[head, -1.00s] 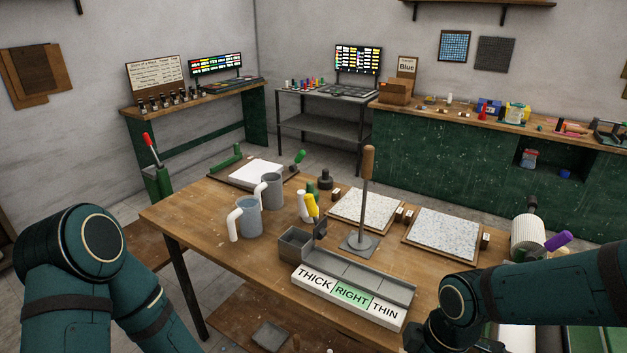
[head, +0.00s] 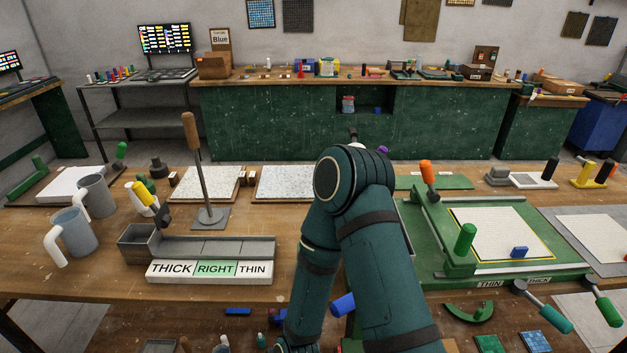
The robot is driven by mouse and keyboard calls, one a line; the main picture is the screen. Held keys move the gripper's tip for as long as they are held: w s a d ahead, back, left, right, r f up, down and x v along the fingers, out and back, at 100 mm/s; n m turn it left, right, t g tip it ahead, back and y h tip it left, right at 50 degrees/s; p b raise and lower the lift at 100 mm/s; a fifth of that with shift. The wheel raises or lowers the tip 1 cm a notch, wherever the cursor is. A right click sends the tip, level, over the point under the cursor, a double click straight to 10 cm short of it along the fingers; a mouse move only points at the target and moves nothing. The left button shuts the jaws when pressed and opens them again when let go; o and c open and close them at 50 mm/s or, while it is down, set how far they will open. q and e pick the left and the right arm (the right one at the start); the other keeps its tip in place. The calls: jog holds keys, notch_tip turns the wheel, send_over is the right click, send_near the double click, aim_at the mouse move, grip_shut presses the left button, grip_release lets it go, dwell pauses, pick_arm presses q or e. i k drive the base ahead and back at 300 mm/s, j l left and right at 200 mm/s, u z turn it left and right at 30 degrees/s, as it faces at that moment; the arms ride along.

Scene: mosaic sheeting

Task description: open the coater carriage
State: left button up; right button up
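A green coater (head: 430,238) stands on the right part of the workbench, with a white sheet (head: 497,236) edged in yellow lying in it. Along its left side runs a green bar, the apparent carriage, with a green knob (head: 466,238) at the near end and an orange handle (head: 428,173) standing at the far end. Whether the carriage is latched I cannot tell. A blue block (head: 519,252) sits on the sheet. THIN and THICK labels mark its front edge. My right arm is folded in front of the bench, left of the coater; its gripper is out of frame. My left gripper is out of frame.
Left of my arm stand a THICK/RIGHT/THIN trough (head: 222,272), a wooden-handled tool (head: 194,145), grey mugs (head: 73,231) and speckled slabs (head: 207,184). Green-handled levers (head: 546,312) jut from the coater's front right. Small pieces lie on the lower shelf.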

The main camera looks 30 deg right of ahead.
aim_at(460, 261)
jog(key=k, duration=0.45)
jog(key=z, duration=0.4)
jog(key=k+z, duration=0.15)
jog(key=z, duration=0.2)
jog(key=l+z, duration=0.1)
jog(key=z, duration=0.3)
jog(key=j+z, duration=0.2)
jog(key=z, duration=0.3)
jog(key=j+z, duration=0.25)
jog(key=z, duration=0.25)
jog(key=i+j, duration=0.35)
jog(key=k+j+z, duration=0.1)
jog(key=k+z, duration=0.15)
jog(key=j+z, duration=0.15)
jog(key=z, duration=0.3)
jog(key=i+j+z, duration=0.1)
jog(key=z, duration=0.35)
